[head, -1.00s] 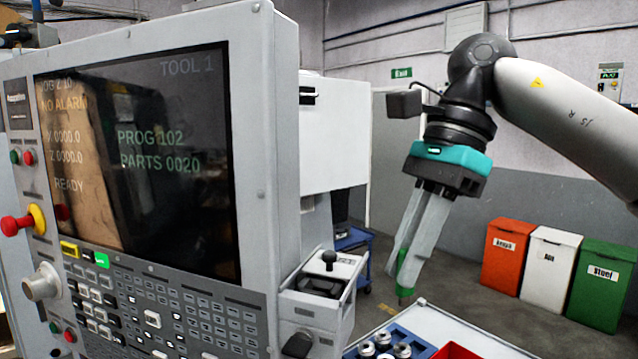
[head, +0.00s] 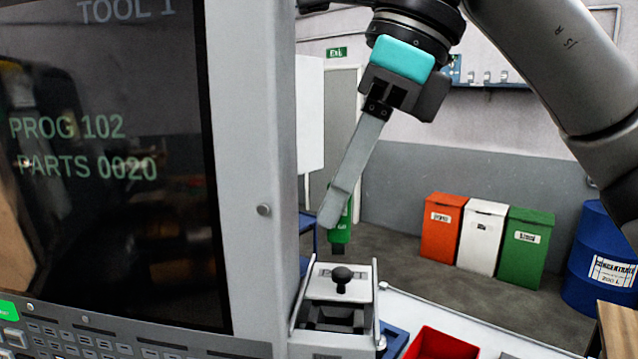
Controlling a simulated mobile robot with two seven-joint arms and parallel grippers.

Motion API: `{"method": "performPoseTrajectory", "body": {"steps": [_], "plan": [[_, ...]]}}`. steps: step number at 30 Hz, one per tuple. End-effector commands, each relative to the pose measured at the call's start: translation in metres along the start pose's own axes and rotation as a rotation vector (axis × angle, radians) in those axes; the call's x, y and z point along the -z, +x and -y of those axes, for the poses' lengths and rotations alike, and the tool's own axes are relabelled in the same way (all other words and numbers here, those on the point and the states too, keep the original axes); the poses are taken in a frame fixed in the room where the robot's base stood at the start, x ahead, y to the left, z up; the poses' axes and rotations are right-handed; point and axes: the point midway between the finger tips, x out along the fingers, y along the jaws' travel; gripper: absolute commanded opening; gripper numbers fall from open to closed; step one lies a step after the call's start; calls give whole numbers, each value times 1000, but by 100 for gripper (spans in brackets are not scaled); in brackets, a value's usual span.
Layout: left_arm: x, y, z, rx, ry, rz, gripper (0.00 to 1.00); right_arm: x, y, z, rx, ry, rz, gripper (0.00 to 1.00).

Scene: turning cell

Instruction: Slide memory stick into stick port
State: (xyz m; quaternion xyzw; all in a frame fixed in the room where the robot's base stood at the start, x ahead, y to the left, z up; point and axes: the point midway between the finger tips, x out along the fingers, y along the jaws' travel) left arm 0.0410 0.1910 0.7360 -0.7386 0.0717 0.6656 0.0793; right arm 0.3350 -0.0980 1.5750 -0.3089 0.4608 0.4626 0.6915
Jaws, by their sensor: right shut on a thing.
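My right gripper (head: 336,212) hangs from the upper right, its long grey fingers pointing down and slightly left. It is shut on the green memory stick (head: 341,228), which has a dark lower end pointing down. One finger hides part of the stick. The stick is in the air, above and behind the black-knobbed box in the picture, just right of the machine control panel's edge (head: 250,130). I cannot make out the stick port in this view. My left gripper is not in view.
The panel with its dark screen (head: 110,150) fills the left. A grey box with a black knob (head: 342,280) stands beside it. A red tray (head: 445,345) lies at the bottom. Orange, white and green bins and a blue drum (head: 605,255) stand behind on the right.

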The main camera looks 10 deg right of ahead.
Motion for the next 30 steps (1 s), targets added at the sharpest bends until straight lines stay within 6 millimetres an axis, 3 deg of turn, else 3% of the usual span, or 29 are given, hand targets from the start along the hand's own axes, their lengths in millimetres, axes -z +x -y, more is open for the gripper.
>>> {"method": "performPoseTrajectory", "body": {"steps": [4, 30], "plan": [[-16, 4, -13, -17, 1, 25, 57, 2, 5, 0, -1, -1, -1, 0], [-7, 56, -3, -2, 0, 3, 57, 24, 59, 0, -2, -1, -1, 0]]}}
